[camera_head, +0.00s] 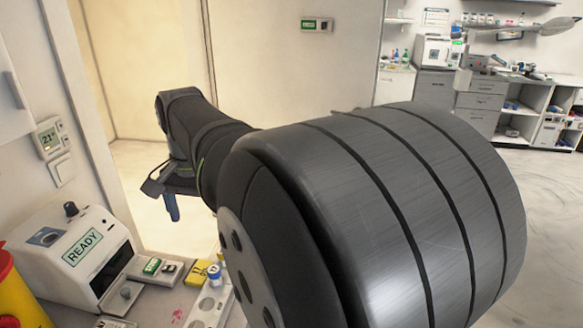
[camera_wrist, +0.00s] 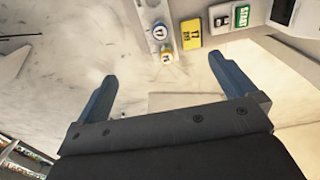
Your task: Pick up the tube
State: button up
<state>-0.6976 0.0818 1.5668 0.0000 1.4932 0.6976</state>
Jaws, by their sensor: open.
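A tube with a blue-and-white cap (camera_head: 214,271) stands in a pale rack (camera_head: 203,308) near the counter edge in the head view. I cannot tell which one is the task's tube. My gripper (camera_wrist: 162,68) is open and empty, its blue fingers wide apart; the caps lie beyond the gap between them. In the head view my gripper (camera_head: 170,205) is above and left of the rack. My arm hides part of the counter.
A yellow block (camera_head: 197,273) stands beside the rack, with a green-labelled switch (camera_head: 152,266) to its left. A white device reading READY (camera_head: 83,247) and a yellow-and-red bin (camera_head: 9,290) stand further left. Cabinets (camera_head: 478,104) line the far wall.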

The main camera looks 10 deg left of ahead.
aim_at(214, 269)
jog(key=c, duration=1.3)
jog(key=shift+c, duration=0.2)
notch_tip(214, 269, down, 12)
jog(key=m, duration=1.6)
jog(key=shift+w+d+r, duration=0.1)
jog(key=shift+w+d, duration=0.05)
jog(key=shift+f, duration=2.65)
